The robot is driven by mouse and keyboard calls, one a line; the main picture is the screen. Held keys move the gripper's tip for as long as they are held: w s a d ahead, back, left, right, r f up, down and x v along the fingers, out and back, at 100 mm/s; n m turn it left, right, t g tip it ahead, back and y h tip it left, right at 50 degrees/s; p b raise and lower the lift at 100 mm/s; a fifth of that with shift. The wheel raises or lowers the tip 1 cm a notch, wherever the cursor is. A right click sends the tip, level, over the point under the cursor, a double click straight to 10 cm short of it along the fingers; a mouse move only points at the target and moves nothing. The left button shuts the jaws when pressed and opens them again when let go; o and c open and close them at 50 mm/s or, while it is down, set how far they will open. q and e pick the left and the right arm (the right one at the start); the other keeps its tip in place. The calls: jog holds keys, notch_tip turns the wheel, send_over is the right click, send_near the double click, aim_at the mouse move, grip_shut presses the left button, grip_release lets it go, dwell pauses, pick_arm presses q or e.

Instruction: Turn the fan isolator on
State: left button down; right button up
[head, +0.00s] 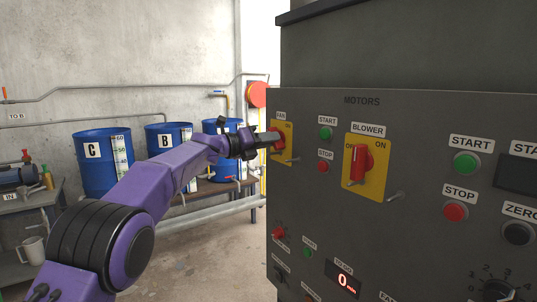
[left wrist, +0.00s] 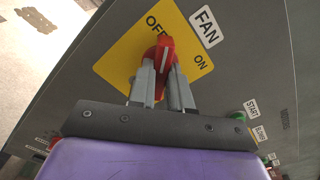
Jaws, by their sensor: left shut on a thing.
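The fan isolator is a red rotary handle (left wrist: 165,46) on a yellow plate (left wrist: 125,55) marked OFF and ON, with a FAN label beside it in the left wrist view. In the head view its yellow plate (head: 288,155) is at the left edge of the grey panel, seen at a steep angle. My left gripper (head: 273,139) is at the isolator, shut on the red handle; its two grey fingers (left wrist: 163,85) are on either side of it. The handle's exact setting between OFF and ON is hard to tell. My right gripper is not in view.
Start and stop buttons (head: 326,133) sit between the isolators. Blue drums (head: 103,160) stand on a bench behind my left arm.

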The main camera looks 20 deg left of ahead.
pick_arm(q)
jog(key=m+b, duration=0.2)
jog(key=m, duration=0.1)
jog(key=shift+d+f+m+b, duration=0.1)
jog(key=shift+f+m+b, duration=0.2)
jog(key=shift+f+b, duration=0.1)
jog(key=m+b, duration=0.2)
jog(key=m, duration=0.2)
jog(key=shift+r, duration=0.2)
jog(key=shift+m, duration=0.3)
jog(key=c, duration=1.4)
grip_release()
jog(key=shift+o, duration=0.3)
jog(key=shift+r, duration=0.1)
